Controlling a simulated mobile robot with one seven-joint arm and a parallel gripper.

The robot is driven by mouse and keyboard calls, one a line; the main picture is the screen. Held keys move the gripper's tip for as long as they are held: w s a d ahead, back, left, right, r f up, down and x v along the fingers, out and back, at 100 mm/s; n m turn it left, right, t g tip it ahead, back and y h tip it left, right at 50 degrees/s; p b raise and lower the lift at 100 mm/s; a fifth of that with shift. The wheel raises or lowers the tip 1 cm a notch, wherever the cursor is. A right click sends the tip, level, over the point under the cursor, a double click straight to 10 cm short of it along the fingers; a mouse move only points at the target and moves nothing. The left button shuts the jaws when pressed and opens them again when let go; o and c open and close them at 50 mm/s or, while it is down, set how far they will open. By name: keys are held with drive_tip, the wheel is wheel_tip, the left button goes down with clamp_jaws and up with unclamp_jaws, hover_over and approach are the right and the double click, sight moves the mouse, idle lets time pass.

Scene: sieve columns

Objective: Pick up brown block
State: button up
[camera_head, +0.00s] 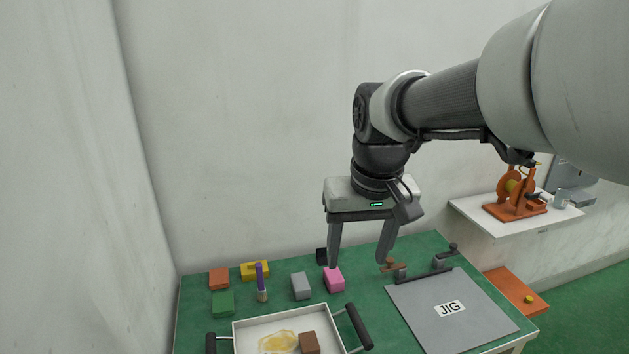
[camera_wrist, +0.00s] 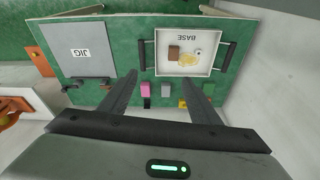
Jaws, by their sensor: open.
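The brown block (camera_head: 309,342) lies inside the white tray (camera_head: 240,337), next to a yellowish puddle-like patch. In the wrist view the brown block (camera_wrist: 173,52) also shows in the tray, which is marked BASE. My gripper (camera_head: 360,264) is open and empty, pointing down in the air above the back part of the green table. It is behind and above the tray, well apart from the brown block. In the wrist view the fingers (camera_wrist: 163,80) are spread, with the tray beyond them.
Orange (camera_head: 219,279), green (camera_head: 222,302), yellow (camera_head: 255,269), grey (camera_head: 301,286), pink (camera_head: 334,279) and black (camera_head: 322,256) blocks stand behind the tray, with a purple-topped upright item (camera_head: 261,282). The tray has dark handles (camera_head: 359,326). A grey JIG plate (camera_head: 440,325) lies to the right.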

drive_tip(key=w+a+f+n+g+b, duration=0.1)
drive_tip(key=w+a+f+b, duration=0.3)
drive_tip(key=f, duration=0.6)
drive_tip(key=w+a+f+g+b, duration=0.1)
drive_tip(key=w+a+f+b, duration=0.35)
drive_tip(key=f, duration=0.45)
drive_tip(key=b, duration=0.2)
hover_over(310, 343)
drive_tip(key=shift+h, duration=0.3)
wheel_tip(310, 343, down, 11)
drive_tip(key=shift+s+r, duration=0.1)
drive_tip(key=shift+f+b, duration=1.15)
drive_tip(key=shift+f, duration=2.05)
drive_tip(key=shift+r, duration=0.1)
drive_tip(key=c, duration=1.2)
